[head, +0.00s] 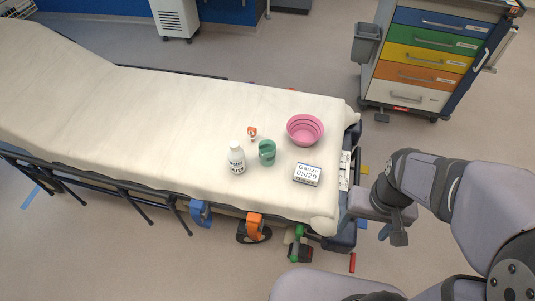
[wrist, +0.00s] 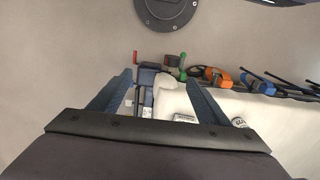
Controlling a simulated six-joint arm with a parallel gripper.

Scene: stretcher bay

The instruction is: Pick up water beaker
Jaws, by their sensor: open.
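The green beaker (head: 267,152) stands upright on the white stretcher sheet, between a white bottle and a gauze box in the head view. I cannot see inside it well enough to tell whether it holds water. It does not show in the wrist view. My gripper (head: 395,235) is off the right end of the stretcher, well apart from the beaker. In the wrist view my gripper (wrist: 155,76) has its two blue fingers spread wide with nothing held between them.
Around the beaker are a white bottle (head: 237,158), a gauze box (head: 307,174), a pink bowl (head: 305,129) and a small orange-and-white item (head: 252,133). The stretcher sheet (head: 150,110) is clear to the left. A drawer cart (head: 415,97) stands behind right.

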